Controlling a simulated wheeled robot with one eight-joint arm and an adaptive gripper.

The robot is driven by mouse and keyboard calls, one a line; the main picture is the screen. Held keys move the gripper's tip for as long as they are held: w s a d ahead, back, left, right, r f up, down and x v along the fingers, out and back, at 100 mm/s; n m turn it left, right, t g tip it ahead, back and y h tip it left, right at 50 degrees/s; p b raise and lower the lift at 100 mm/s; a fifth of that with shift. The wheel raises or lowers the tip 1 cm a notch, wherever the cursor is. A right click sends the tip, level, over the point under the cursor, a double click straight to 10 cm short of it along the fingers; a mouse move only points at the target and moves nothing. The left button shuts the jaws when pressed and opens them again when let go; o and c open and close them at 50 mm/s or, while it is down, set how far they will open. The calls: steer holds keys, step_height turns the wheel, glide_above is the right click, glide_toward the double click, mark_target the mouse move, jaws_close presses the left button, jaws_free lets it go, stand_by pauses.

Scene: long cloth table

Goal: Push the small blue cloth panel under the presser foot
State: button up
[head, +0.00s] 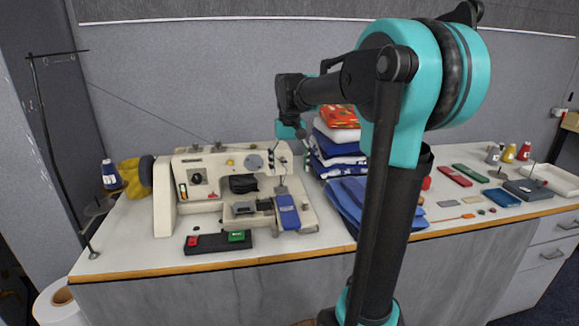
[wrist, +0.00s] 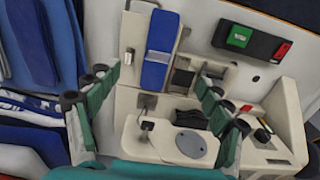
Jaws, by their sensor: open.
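The small blue cloth panel (head: 287,212) lies on the bed of the cream sewing machine (head: 165,205), at its right end below the needle area. In the wrist view the panel (wrist: 161,45) lies lengthwise near the top centre, with a pale line across it. Its near end is by the machine head (wrist: 135,155). The presser foot is too small to make out clearly. My gripper (wrist: 157,78) is open and empty above the machine, its green fingers spread to either side of the panel in the picture. I cannot tell its height; no contact shows.
Folded cloths (head: 340,155) are stacked right of the machine, with blue cloth (head: 350,200) in front. A black box with green and red buttons (head: 218,243) sits at the table's front edge. Thread cones (head: 508,153) and small items are at far right.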

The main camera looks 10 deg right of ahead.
mark_target(289, 213)
steer(key=shift+w+a+r, duration=0.1)
steer(key=shift+w+r, duration=0.05)
steer(key=shift+r, duration=0.1)
step_height(289, 213, down, 18)
steer(key=shift+r, duration=0.25)
stand_by(0.6)
